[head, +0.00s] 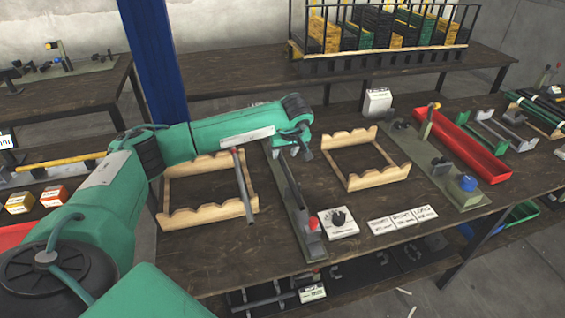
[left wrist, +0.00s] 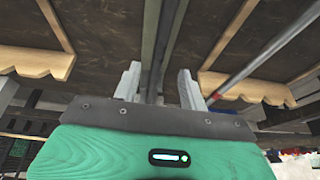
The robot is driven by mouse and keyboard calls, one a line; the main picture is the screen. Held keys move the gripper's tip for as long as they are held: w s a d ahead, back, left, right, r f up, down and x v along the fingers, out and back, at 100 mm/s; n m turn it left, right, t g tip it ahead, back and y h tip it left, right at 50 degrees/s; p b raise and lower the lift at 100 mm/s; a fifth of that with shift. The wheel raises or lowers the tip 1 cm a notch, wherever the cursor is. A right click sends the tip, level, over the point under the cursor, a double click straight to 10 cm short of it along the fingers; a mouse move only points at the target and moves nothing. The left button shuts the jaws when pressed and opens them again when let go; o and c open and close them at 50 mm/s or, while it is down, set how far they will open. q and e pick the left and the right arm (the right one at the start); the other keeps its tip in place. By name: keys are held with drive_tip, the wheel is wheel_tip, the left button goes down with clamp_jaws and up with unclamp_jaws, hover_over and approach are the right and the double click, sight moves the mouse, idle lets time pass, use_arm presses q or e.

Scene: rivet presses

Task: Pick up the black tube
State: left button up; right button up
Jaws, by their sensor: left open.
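My left gripper (head: 296,150) hangs over the top end of a long narrow press fixture (head: 304,232) at the middle of the table; its fingers are partly hidden by the wrist. In the left wrist view the open fingers (left wrist: 158,80) stand on either side of a long dark strip (left wrist: 160,45) lying along the fixture. This looks like the black tube, but I cannot tell it surely from the fixture's rail. I see no grip on it. My right gripper is not in view.
A grey tube (head: 243,185) lies across the left wooden rack (head: 185,217). A second wooden rack (head: 381,178) is empty. Further right are another press (head: 440,165), a red tray (head: 465,145) and dark tubes (head: 540,107).

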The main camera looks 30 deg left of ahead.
sight(283, 161)
use_arm(q)
drive_tip(key=shift+a+f, duration=0.1)
drive_tip(key=shift+f, duration=0.3)
drive_tip(key=p+x, duration=0.1)
drive_tip(key=x, duration=0.2)
drive_tip(key=shift+w+f, duration=0.2)
drive_tip(key=shift+f, duration=0.15)
drive_tip(key=shift+w+a+f, duration=0.1)
drive_tip(key=shift+f, duration=0.25)
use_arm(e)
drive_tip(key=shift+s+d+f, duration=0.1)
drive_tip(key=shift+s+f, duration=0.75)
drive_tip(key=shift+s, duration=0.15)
use_arm(q)
clamp_jaws()
